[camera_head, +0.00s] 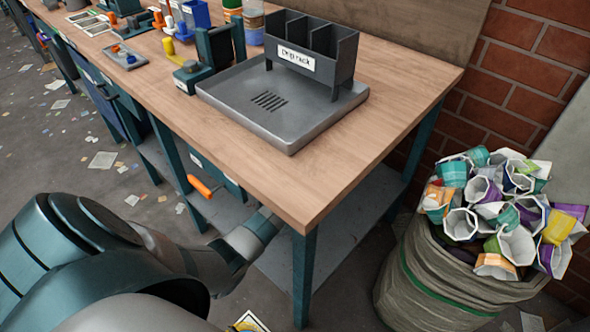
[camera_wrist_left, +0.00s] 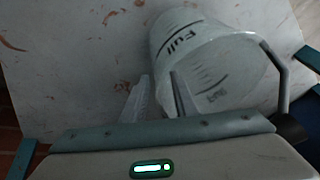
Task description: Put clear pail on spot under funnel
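The clear pail (camera_wrist_left: 205,55) shows in the left wrist view, with dark level marks and the word "Full" on its translucent wall. A wire handle with a dark grip is on its right. My left gripper (camera_wrist_left: 158,74) has its two fingers apart; the right finger overlaps the pail's left side, and I cannot tell whether they touch. In the head view my left arm reaches under the workbench (camera_head: 310,185), which hides its gripper and the pail. My right gripper, the funnel and the spot are not in view.
The workbench carries a grey tray with a drip rack (camera_head: 313,55). A lower shelf (camera_head: 335,230) lies beneath. A sack (camera_head: 440,285) full of crushed cups stands at the right by the brick wall. The bench front corner and leg are close to my arm.

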